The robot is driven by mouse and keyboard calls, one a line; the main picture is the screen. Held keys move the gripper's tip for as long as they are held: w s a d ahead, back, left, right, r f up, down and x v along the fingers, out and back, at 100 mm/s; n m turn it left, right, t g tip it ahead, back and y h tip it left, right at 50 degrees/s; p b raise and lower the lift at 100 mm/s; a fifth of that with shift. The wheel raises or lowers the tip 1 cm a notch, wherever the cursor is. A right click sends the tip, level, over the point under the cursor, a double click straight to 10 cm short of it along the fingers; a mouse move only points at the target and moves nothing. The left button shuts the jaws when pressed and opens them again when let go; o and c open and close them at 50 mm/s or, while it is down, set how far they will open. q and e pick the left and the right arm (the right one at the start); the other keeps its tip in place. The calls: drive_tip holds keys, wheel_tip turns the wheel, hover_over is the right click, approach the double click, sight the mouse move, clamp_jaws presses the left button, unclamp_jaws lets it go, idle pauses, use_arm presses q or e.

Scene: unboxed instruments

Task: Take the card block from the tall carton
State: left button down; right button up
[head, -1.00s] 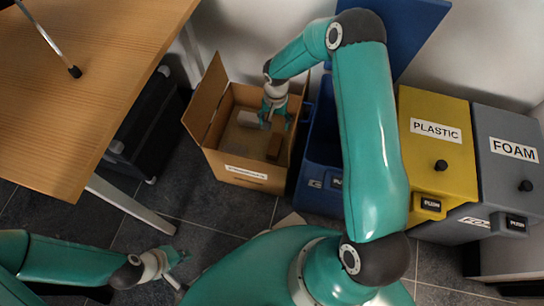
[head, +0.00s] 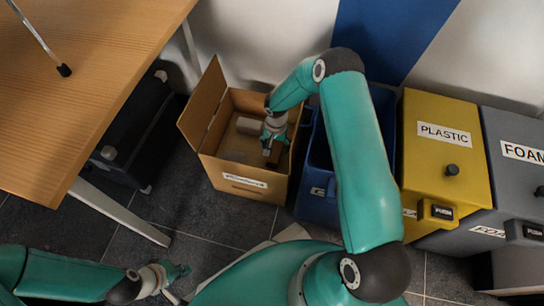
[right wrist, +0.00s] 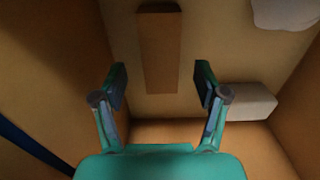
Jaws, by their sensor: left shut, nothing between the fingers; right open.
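The tall carton (head: 222,170) stands open on the floor, with a flap raised on its left. The brown card block (right wrist: 160,45) lies on its floor, lined up with the gap between my right fingers in the right wrist view. In the head view the block (head: 273,158) is mostly covered by my right gripper. My right gripper (head: 270,146) is open and reaches down inside the carton; it also shows in the right wrist view (right wrist: 160,90). I cannot tell how far above the block the fingertips are. My left gripper (head: 184,271) is shut and empty, low at the left, outside the carton.
Inside the carton are a pale grey block (head: 248,126), also in the right wrist view (right wrist: 248,101), and a white piece (right wrist: 285,12). A blue bin (head: 318,195) stands right of the carton, then the yellow PLASTIC bin (head: 440,170) and grey FOAM bin (head: 500,190). A wooden table (head: 80,80) is at left.

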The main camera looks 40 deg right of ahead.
wheel_tip(320, 180, down, 5)
drive_tip(key=shift+s+a+r+b, duration=0.1)
drive_tip(key=shift+r+b, duration=0.1)
drive_tip(key=shift+b, duration=0.75)
drive_tip(key=shift+c, duration=0.3)
drive_tip(key=c, duration=0.9)
